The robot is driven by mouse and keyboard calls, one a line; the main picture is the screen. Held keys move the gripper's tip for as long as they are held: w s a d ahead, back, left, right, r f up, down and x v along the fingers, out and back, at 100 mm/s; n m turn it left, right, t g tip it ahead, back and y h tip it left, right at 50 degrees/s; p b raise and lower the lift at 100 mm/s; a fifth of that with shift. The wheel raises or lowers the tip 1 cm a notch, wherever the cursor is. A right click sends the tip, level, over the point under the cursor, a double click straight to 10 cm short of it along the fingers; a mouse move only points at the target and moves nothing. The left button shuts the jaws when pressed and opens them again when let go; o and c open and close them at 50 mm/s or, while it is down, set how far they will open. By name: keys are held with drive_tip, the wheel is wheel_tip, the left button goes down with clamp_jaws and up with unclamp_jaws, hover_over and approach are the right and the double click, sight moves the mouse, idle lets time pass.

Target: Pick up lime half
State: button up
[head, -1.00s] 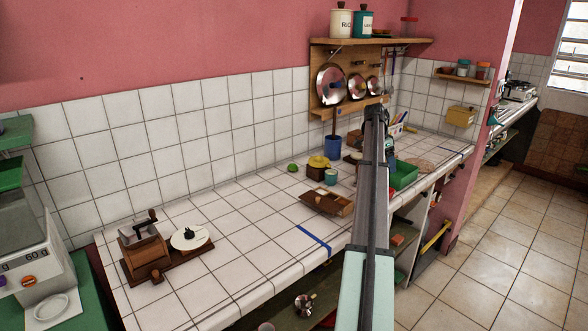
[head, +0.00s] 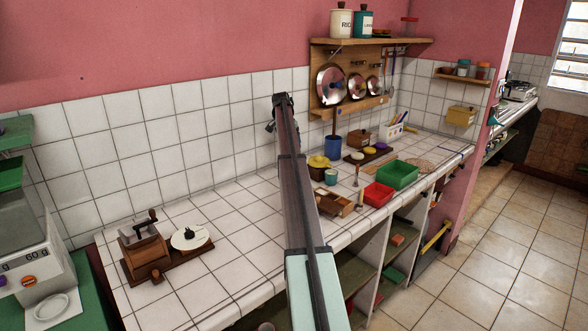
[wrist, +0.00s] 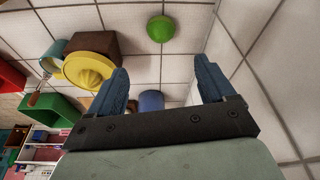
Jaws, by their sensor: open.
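The lime half (wrist: 160,29) shows in the wrist view as a round, bright green dome on the white tiled counter. It lies ahead of my gripper (wrist: 161,68), roughly midway between the fingers' directions and apart from them. My gripper is open, with its two blue fingers spread wide and nothing between them. In the head view, the end of my gripper (head: 271,126) shows only in part above the back of the counter. The lime half is hidden behind my arm in that view.
A yellow juicer-shaped piece (wrist: 88,68) on a brown block (wrist: 92,40) stands left of the lime half, beside a teal cup (head: 331,177). A blue pot (head: 333,147), green tray (head: 397,174) and red tray (head: 377,194) are farther right. The tiled wall (head: 190,130) runs behind the counter.

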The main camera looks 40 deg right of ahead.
drive_tip(key=x, duration=0.7)
drive_tip(key=shift+f, duration=0.1)
drive_tip(key=shift+a+x, duration=0.2)
drive_tip(key=shift+x, duration=2.4)
drive_tip(key=shift+a, duration=0.1)
drive_tip(key=shift+c, duration=0.5)
drive_tip(key=c, duration=1.1)
